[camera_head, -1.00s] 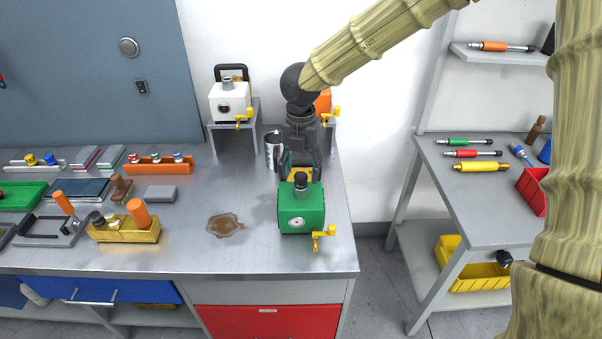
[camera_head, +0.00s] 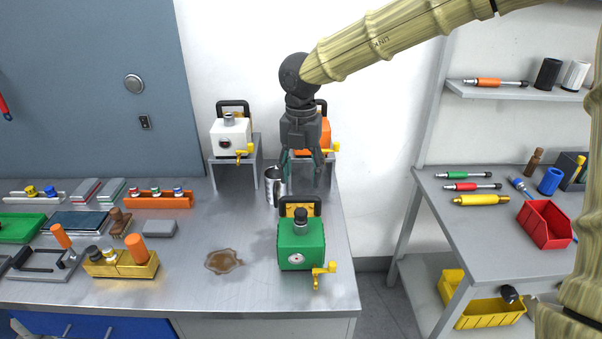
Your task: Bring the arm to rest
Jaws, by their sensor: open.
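My gripper (camera_head: 301,172) hangs pointing down above the back right of the metal workbench (camera_head: 190,240). Its fingers are apart, with nothing seen between them. The green pump box (camera_head: 300,245), with a black and yellow handle and a yellow crank, stands upright on the bench below and in front of the gripper. A steel mug (camera_head: 273,187) stands just left of the fingers; whether they touch cannot be told. An orange box (camera_head: 325,137) on a stand is partly hidden behind the gripper.
A white pump box (camera_head: 230,135) stands on a metal riser at the back. A brown puddle (camera_head: 223,261) lies on the bench. Tools and an orange rack (camera_head: 158,199) fill the left side. A side table (camera_head: 470,220) with a red bin (camera_head: 545,225) stands right, across a gap.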

